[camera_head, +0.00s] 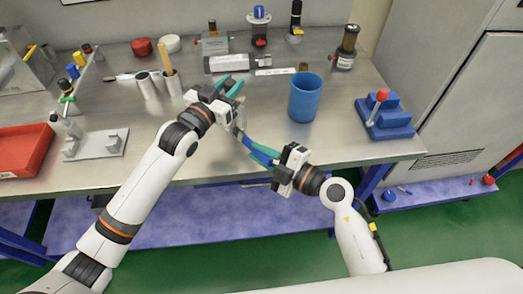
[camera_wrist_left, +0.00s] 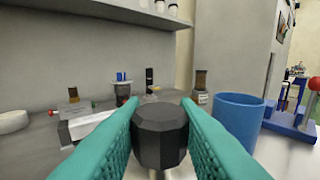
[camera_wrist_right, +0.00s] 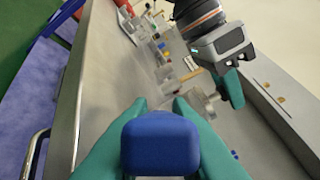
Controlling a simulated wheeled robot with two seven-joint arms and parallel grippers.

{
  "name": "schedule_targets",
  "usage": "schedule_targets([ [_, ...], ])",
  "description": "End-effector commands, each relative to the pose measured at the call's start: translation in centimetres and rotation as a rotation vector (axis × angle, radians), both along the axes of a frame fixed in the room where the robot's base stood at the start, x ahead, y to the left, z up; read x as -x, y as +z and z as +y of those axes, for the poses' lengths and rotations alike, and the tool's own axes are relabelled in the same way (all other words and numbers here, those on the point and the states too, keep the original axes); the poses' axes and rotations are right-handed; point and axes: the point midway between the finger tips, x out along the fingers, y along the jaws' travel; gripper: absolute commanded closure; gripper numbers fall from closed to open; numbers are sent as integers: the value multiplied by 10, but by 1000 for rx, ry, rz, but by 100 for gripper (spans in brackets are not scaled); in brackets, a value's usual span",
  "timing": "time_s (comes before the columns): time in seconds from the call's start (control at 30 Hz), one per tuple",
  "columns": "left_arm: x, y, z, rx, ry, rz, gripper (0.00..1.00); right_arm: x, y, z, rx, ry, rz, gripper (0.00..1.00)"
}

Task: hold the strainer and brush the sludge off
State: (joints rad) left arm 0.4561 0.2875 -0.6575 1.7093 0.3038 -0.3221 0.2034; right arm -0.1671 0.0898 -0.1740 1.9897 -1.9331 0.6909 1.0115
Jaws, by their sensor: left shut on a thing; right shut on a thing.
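My left gripper (camera_head: 230,86) is over the bench left of the blue cup. It is shut on the dark faceted cap (camera_wrist_left: 160,135) of what looks like the strainer, seen between the teal fingers (camera_wrist_left: 160,130). A small grey part (camera_head: 239,120), perhaps the strainer body, shows below that gripper. My right gripper (camera_head: 266,157), lower and to the right, is shut on the blue brush handle (camera_head: 246,142). The handle's blunt blue end (camera_wrist_right: 160,143) fills the middle of the right wrist view and hides the bristles. I cannot make out sludge or whether brush and strainer touch.
The blue cup (camera_head: 305,97) stands right of my left gripper. A blue stepped block with a red-knobbed lever (camera_head: 384,120) is at the right. Grey cylinders (camera_head: 148,86), a red tray (camera_head: 22,150) and a grey plate (camera_head: 95,145) are at the left.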

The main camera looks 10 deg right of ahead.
Motion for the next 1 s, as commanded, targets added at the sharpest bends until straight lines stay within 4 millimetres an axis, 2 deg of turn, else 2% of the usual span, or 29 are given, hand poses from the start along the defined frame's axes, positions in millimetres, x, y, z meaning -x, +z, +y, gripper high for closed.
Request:
schedule_targets([
  [1.0, 1, -2, -1, 0, -2, 5, 96, -1, 25, 3, 0, -3, -4, 100],
])
